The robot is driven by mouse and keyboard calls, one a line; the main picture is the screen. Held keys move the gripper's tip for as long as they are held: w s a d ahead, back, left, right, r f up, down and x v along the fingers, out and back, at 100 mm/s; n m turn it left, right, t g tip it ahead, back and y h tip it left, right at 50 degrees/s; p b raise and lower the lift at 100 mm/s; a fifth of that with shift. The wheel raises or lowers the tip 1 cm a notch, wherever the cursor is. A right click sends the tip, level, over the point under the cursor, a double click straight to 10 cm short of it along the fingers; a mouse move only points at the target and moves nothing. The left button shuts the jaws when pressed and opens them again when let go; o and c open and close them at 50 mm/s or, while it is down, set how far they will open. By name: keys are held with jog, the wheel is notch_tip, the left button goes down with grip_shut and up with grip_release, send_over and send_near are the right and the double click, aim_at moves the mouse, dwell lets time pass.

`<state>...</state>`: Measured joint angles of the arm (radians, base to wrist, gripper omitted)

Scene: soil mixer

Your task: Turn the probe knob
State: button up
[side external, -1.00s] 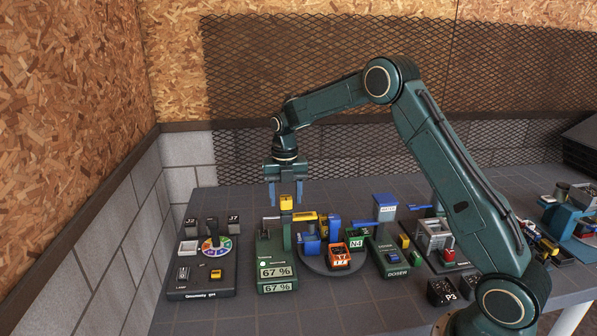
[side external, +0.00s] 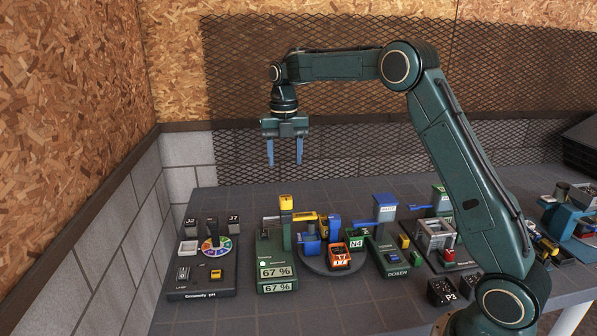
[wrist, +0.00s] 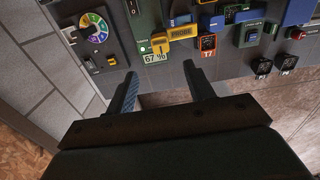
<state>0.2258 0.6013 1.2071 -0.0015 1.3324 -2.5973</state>
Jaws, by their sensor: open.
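The green moisture unit (side external: 276,262) stands on the table and its displays read 67 %. A yellow block (side external: 286,202), which looks like the probe knob, tops its post. A yellow arm (side external: 303,216) reaches right from the post. In the wrist view a yellow part labelled PROBE (wrist: 181,32) lies beside a yellow block (wrist: 160,45), above the 67 % display (wrist: 155,58). My gripper (side external: 285,160) is open and empty, pointing down, well above the yellow block and apart from it. Its two fingers also show in the wrist view (wrist: 160,77).
A dark unit with a colour wheel (side external: 216,246) stands at left. The table's front strip is mostly clear.

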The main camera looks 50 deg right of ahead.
jog(key=shift+r, duration=1.05)
jog(key=s+a+r+m+t, duration=0.1)
jog(key=s+a+r+m, duration=0.3)
jog(key=s+m, duration=0.35)
jog(key=s+a+r+m+t, duration=0.2)
jog(key=s+a+r+m, duration=0.3)
jog(key=s, duration=0.4)
jog(key=s+a+f+m+t, duration=0.1)
jog(key=s+f+m, duration=0.2)
jog(key=s+m, duration=0.4)
jog(key=s+a+f+m+t, duration=0.1)
jog(key=s+a+f+m, duration=0.1)
jog(key=s+m, duration=0.5)
jog(key=shift+s+f+m+t, duration=0.35)
jog(key=shift+s+f, duration=0.5)
jog(key=shift+s, duration=1.45)
